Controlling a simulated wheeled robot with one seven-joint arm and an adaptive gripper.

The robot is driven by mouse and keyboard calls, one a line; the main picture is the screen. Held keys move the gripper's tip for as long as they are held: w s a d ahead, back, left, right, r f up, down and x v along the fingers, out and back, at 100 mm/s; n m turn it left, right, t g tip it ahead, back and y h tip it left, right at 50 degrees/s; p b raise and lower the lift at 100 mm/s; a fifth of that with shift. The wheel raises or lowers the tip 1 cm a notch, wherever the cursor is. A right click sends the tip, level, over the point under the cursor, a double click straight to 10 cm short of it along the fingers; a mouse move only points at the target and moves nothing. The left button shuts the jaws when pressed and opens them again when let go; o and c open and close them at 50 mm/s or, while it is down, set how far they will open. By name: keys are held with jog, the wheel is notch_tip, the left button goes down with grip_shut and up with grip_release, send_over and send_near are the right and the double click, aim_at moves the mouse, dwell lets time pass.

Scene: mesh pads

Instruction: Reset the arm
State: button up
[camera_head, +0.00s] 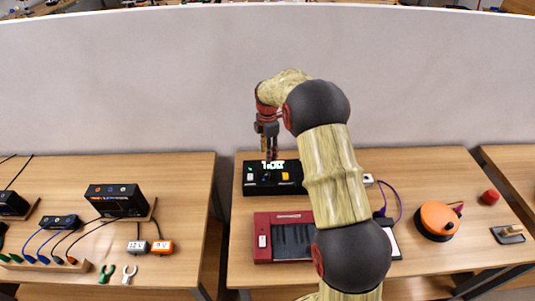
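My arm reaches up from the bottom of the head view and bends left over the right-hand table (450,185). My gripper (268,155) hangs pointing down at the arm's far end. It is just above or in front of a black box with a lit display (257,188); I cannot tell whether they touch. The gripper is small and dark here, so its finger opening is unclear. I see no object clearly held in it.
An orange round device (437,219), a red knob (490,197) and a purple cable (397,200) are to the right. The left table (185,180) holds black boxes and cables. A grey partition (130,80) stands behind.

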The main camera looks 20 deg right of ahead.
dwell(0.3)
jog(key=s+a+f+m+g, duration=0.1)
jog(key=s+a+m, duration=0.1)
jog(key=s+m, duration=0.7)
jog(key=s+a+r+m+t+b, duration=0.1)
jog(key=s+a+r+m+t, duration=0.1)
jog(key=s+r, duration=0.4)
jog(key=s+a+r+m+t+b, duration=0.2)
jog(key=s+a+r+m, duration=0.2)
jog(key=s, duration=1)
jog(key=s+a+r+m+t+b, duration=0.2)
jog(key=s+a+r, duration=0.4)
jog(key=s+r, duration=0.3)
jog(key=shift+s+r+m+t, duration=0.2)
jog(key=shift+s+m+t, duration=0.1)
jog(key=shift+s+m, duration=0.45)
